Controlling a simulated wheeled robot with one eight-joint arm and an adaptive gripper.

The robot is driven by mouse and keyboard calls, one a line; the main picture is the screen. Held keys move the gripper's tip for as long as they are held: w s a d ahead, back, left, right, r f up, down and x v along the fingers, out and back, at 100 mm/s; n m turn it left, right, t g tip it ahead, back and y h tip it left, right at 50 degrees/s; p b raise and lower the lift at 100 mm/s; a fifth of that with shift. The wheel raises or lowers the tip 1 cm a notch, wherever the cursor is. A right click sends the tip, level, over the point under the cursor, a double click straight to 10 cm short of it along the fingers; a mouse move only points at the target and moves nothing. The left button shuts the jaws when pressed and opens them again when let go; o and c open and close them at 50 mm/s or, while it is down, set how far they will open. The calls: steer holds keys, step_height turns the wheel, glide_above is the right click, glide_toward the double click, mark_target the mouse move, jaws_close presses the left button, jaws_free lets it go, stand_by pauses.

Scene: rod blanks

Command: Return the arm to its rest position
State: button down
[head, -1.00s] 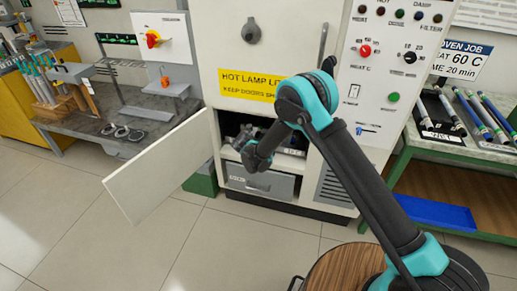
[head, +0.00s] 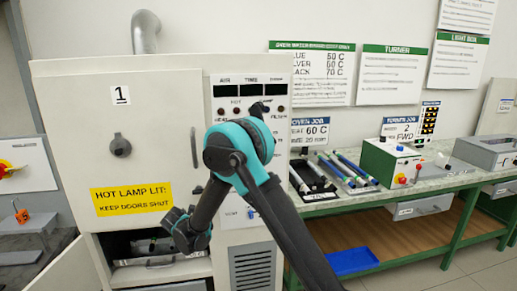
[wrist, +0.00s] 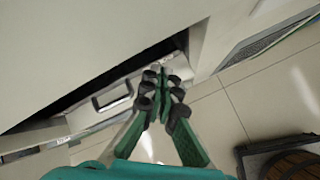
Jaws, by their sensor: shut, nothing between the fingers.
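My arm, teal and dark grey, is bent in front of the white oven cabinet (head: 60,120) in the head view, its end low near the cabinet's open lower compartment (head: 125,245). In the wrist view my gripper (wrist: 163,78) has green fingers with dark joints, and they are closed together with nothing between them. It points toward the cabinet front, where a drawer or tray with a metal handle (wrist: 112,95) shows beside it. I cannot tell the exact gap between the fingertips and the cabinet. In the head view the fingers are not clear.
The lower oven door (head: 62,272) stands open at the left. A yellow hot-lamp sign (head: 132,198) is on the upper door. At right, a green-framed bench (head: 425,185) holds several rods and a green-and-white machine (head: 388,160); a blue tray (head: 352,261) lies on its shelf.

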steer(key=s+d+r+m+g, duration=0.15)
steer(key=d+r+m, duration=0.3)
steer(key=d, duration=0.65)
steer(key=s+d+r+m+h, duration=0.1)
steer(key=s+d+r+m, duration=0.15)
steer(key=d+m, duration=0.55)
steer(key=s+d+r+m+g, duration=0.1)
steer(key=d+r+m, duration=0.25)
steer(key=d, duration=0.95)
steer(key=s+d+m, duration=0.7)
steer(key=s+d, duration=0.1)
steer(key=s, duration=0.2)
steer(key=s+d+f+m, duration=0.1)
steer(key=s+d+m, duration=0.6)
steer(key=s, duration=0.4)
steer(key=shift+d+f+g, duration=0.25)
steer(key=shift+d+g, duration=0.2)
steer(key=shift+d, duration=0.2)
steer(key=shift+s+a, duration=0.15)
